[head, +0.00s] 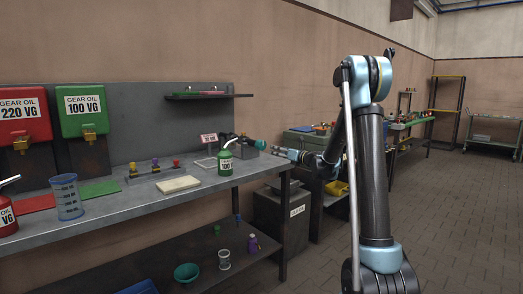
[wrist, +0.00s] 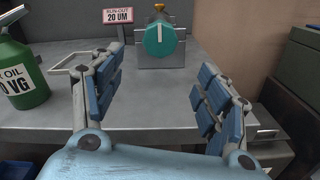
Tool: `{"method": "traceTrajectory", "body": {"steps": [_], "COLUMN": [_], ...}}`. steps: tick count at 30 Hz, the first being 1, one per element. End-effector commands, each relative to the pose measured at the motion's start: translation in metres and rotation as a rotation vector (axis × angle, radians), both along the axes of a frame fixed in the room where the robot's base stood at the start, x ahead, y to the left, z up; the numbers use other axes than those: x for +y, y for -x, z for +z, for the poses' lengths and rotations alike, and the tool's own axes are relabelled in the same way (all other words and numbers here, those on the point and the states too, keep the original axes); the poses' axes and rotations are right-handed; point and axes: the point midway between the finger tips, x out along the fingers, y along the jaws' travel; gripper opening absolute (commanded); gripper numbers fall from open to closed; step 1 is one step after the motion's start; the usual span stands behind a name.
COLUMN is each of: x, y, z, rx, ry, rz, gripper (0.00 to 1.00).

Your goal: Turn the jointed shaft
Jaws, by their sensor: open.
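A teal round knob or shaft end (wrist: 160,40) with a white mark on its face sits in a grey block (wrist: 163,70) on the bench. It also shows in the head view (head: 260,144), just left of my gripper (head: 284,153). In the wrist view my gripper (wrist: 158,98) is open and empty, its blue-padded fingers spread wide. The teal end lies ahead, between the finger directions and apart from them. A small orange-yellow piece (wrist: 159,7) shows above it. Any shaft behind the teal end is mostly hidden.
A green oil can (wrist: 22,75) stands close to the left finger. A sign reading RUN-OUT 20 UM (wrist: 131,16) stands behind left. The grey bench (head: 150,205) also holds a beaker (head: 67,197) and a tan pad (head: 178,184).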

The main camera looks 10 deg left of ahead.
Motion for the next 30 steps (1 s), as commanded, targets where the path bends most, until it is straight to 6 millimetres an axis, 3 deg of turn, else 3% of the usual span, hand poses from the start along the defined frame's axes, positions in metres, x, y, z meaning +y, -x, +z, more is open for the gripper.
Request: {"method": "traceTrajectory", "body": {"steps": [18,30], "x": [0.084,0.11], "y": [-0.07,-0.093], "z": [0.0,0.0], "rx": [-0.001,-0.001], "ry": [0.002,0.002], "rz": [0.002,0.001], "gripper": [0.68,0.68]}}
